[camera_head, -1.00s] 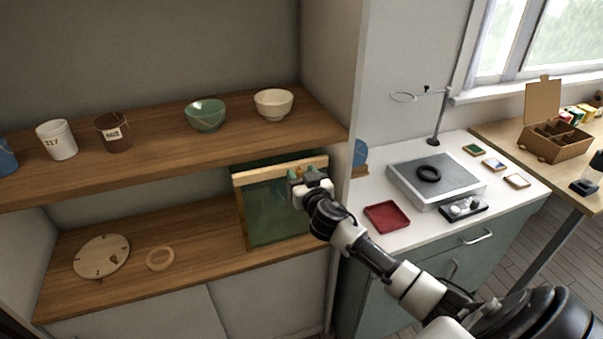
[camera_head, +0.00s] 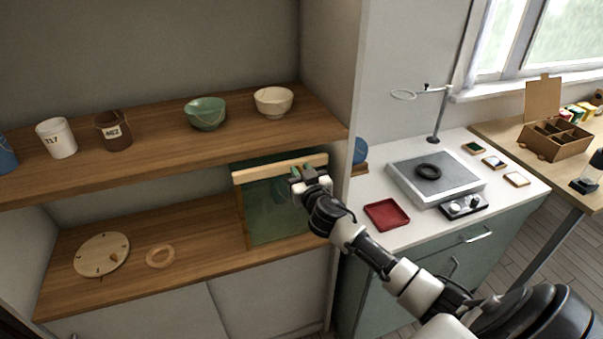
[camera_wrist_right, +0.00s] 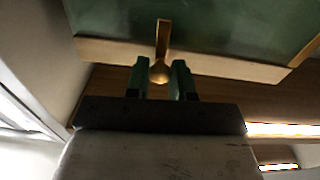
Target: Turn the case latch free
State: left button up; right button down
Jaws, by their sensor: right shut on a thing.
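The case (camera_head: 270,210) is a green-tinted glass box with a pale wooden top rail (camera_head: 275,168), standing on the lower shelf under the upper one. In the right wrist view, the brass latch (camera_wrist_right: 163,38) is a narrow bar with a rounded knob, lying across the pale rail onto the green pane. My right gripper (camera_head: 303,170) is at the right part of the rail. In the wrist view its green fingertips (camera_wrist_right: 160,76) are shut on the latch knob. The latch is mostly hidden in the head view. My left gripper is not in view.
The upper shelf (camera_head: 160,140) overhangs the case closely, holding cups and bowls. The cabinet side wall (camera_head: 345,90) is just right of the case. A round dial-like disc (camera_head: 102,255) and a ring (camera_head: 160,256) lie left on the lower shelf. A white counter (camera_head: 430,225) stands right.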

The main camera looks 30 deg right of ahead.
jog(key=shift+a+f+n+p, duration=0.1)
jog(key=shift+n+p, duration=0.2)
jog(key=shift+n, duration=4)
jog(key=shift+f+n+p, duration=0.1)
jog(key=shift+n+p, duration=0.2)
jog(key=shift+n, duration=4)
jog(key=c, duration=1)
grip_release()
